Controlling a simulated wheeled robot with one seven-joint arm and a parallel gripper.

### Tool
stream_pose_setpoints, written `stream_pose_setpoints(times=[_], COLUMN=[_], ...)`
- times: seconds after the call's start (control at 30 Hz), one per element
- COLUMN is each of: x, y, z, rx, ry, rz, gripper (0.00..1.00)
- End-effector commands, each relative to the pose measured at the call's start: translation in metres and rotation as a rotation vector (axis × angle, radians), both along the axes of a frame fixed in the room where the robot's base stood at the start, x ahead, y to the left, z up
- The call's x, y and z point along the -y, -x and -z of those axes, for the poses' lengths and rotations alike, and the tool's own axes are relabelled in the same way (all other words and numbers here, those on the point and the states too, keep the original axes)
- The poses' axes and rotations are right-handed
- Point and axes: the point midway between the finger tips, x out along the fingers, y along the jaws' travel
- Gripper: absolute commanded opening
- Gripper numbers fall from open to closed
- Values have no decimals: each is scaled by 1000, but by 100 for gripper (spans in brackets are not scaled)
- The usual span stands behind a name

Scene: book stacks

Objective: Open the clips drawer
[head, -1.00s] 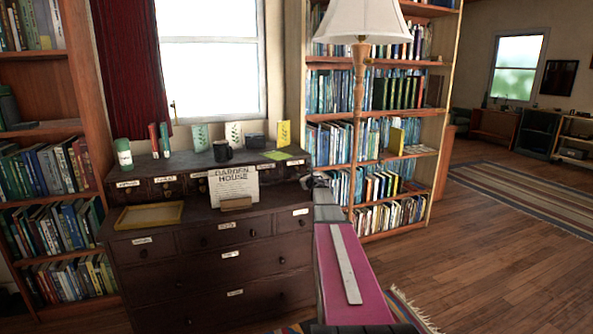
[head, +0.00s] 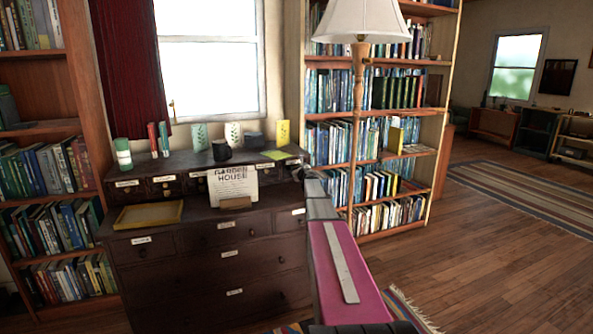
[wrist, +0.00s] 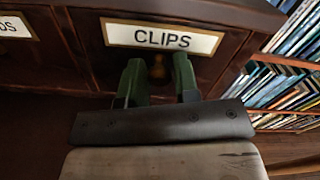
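The clips drawer (wrist: 215,68) fills the upper middle of the wrist view, its white label (wrist: 162,39) reading CLIPS above a small brass knob (wrist: 158,72). The drawer looks shut, its front level with its neighbour. My gripper (wrist: 159,64) is open, with one green finger on each side of the knob. Gaps show between the knob and both fingers. In the head view my gripper (head: 298,172) is at the right end of the small upper drawer row, and the clips drawer's front is mostly hidden behind it there.
The dark dresser (head: 200,262) has larger drawers below. On it stand a Garden House sign (head: 232,184), a yellow tray (head: 149,214), a dark mug (head: 221,150) and several cards. A floor lamp (head: 358,120) and bookshelf (head: 325,133) stand close on the right.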

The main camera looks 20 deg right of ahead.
Motion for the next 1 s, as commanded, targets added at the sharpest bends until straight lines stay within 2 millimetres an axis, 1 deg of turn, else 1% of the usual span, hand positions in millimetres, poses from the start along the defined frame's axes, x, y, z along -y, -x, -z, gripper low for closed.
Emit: stream_pose_setpoints(times=[0.03,0.07,0.1,0.3,0.37,0.47,0.57,0.67,0.8,1.0], x=[0,0,0,0,0,0,0,0,2,3], y=[0,0,0,3,7,19,37,60,96,145], z=[0,0,0,0,0,0,0,0,0,0], rx=[0,0,0,0,0,0,0,0,-1,-1], ry=[0,0,0,0,0,0,0,0,0,0], rz=[0,0,0,0,0,0,0,-1,1,0], gripper=[12,2,0,0,0,0,0,0,0,0])
